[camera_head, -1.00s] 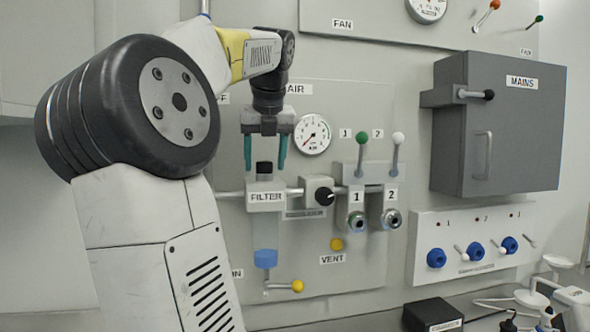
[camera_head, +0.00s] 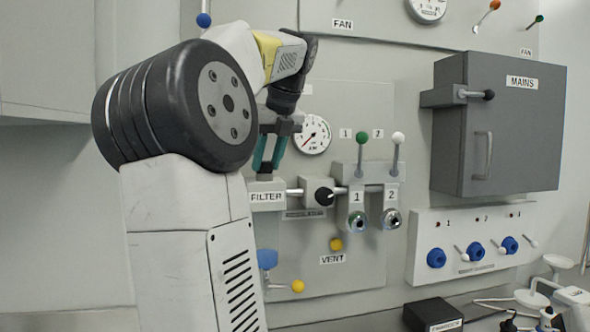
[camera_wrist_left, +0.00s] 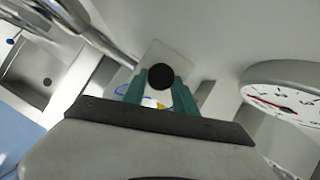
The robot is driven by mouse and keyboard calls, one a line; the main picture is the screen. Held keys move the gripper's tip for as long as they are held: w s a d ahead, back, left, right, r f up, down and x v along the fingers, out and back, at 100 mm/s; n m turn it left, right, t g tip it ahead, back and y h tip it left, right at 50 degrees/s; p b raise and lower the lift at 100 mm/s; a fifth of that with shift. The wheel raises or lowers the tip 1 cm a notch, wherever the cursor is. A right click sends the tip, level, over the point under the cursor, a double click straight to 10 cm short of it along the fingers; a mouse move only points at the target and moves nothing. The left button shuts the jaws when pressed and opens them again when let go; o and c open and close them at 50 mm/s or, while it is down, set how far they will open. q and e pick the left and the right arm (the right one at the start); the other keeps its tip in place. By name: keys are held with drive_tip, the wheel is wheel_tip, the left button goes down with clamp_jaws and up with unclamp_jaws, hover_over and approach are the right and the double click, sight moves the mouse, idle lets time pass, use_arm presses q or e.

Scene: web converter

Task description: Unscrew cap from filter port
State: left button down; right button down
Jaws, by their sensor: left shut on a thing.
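The filter block (camera_head: 267,197) with its FILTER label is on the wall panel, partly behind my left arm. My left gripper (camera_head: 266,168) has teal fingers and points down, right above the block. In the left wrist view a round black cap (camera_wrist_left: 160,76) shows end-on between the teal fingertips (camera_wrist_left: 160,88), which are shut on it. I cannot tell from these views whether the cap is seated on the port or loose. My right gripper is not in view.
A pressure gauge (camera_head: 312,135) is close to the right of the gripper. A black knob (camera_head: 324,196) and valves with green (camera_head: 362,138) and white (camera_head: 398,138) levers stand further right. A yellow-ended lever (camera_head: 297,286) is below. The grey MAINS box (camera_head: 497,125) juts out at the right.

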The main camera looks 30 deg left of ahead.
use_arm(q)
drive_tip(key=n, duration=0.1)
drive_tip(key=n+g, duration=0.1)
drive_tip(key=shift+w+n+y, duration=0.25)
drive_tip(key=shift+n+y, duration=0.05)
drive_tip(key=shift+d+n+g, duration=0.1)
drive_tip(key=shift+n+g, duration=0.4)
drive_tip(key=shift+n, duration=0.2)
drive_tip(key=n, duration=0.1)
drive_tip(key=n+g, duration=0.2)
drive_tip(key=n, duration=0.1)
drive_tip(key=shift+w, duration=0.25)
drive_tip(key=c, duration=1.1)
unclamp_jaws()
drive_tip(key=shift+o, duration=0.2)
